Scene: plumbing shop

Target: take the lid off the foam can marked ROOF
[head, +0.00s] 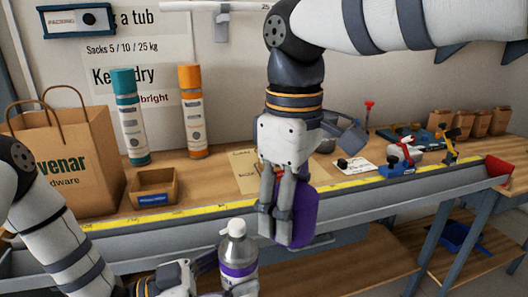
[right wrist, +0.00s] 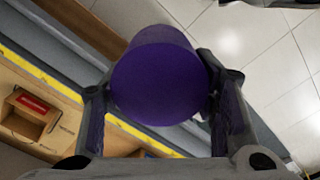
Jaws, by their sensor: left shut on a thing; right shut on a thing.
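A foam can (head: 238,270) with a purple band, bare grey dome and white nozzle stands about upright at the bottom of the head view. Its marking is not readable. My left gripper (head: 218,282) is shut on the can's body, its fingers partly cut off by the frame edge. My right gripper (head: 278,222) points down, shut on a purple lid (head: 303,216), up and to the right of the can. The lid is apart from the can. In the right wrist view the lid (right wrist: 160,85) sits between both fingers.
A teal-capped can (head: 130,118) and an orange-capped can (head: 193,112) stand on the bench behind. A paper bag (head: 65,155) and a small open box (head: 155,187) are at the left. A yellow tape (head: 130,221) runs along the front edge. Tools (head: 405,155) lie at the right.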

